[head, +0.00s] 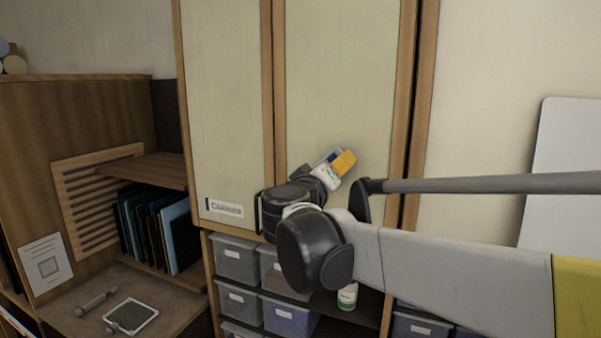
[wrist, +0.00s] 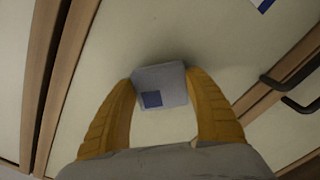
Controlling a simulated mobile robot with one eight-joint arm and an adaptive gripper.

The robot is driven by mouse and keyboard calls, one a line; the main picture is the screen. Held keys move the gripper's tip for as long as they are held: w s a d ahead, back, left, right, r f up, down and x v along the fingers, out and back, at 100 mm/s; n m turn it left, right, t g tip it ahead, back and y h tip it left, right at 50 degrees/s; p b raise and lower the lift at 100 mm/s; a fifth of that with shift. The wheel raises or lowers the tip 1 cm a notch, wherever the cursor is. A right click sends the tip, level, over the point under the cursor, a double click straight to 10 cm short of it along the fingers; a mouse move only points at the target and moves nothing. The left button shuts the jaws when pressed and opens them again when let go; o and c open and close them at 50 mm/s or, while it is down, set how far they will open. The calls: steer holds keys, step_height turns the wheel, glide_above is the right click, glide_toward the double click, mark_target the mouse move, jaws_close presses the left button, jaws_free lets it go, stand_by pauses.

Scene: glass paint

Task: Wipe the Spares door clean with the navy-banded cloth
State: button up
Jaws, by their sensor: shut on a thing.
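My gripper (wrist: 160,88) is shut on a pale grey-white cloth (wrist: 172,78) with a navy patch, between its two yellow fingers. In the head view my gripper (head: 342,163) is in front of the right cabinet door (head: 340,75), and a bit of the cloth shows beside the yellow finger. The cloth is close to this cream door panel; I cannot tell whether it touches. The left door (head: 228,100) bears a label that seems to read "Colours" (head: 224,208). No Spares label is readable; a partly cut-off label (wrist: 262,4) shows in the wrist view. I cannot make out a clear paint mark.
Dark handles (wrist: 290,72) project from the doors in the wrist view. Below are shelves with several grey bins (head: 236,258) and a white bottle (head: 348,296). A wooden desk unit (head: 80,120) with dark folders stands left. A white board (head: 565,170) leans at right.

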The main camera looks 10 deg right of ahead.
steer(key=shift+w+a, duration=0.55)
steer(key=shift+a, duration=0.2)
steer(key=shift+w+a, duration=0.55)
steer(key=shift+a, duration=0.2)
steer(key=shift+s+d, duration=0.1)
steer(key=v, duration=0.6)
steer(key=shift+v, duration=1.5)
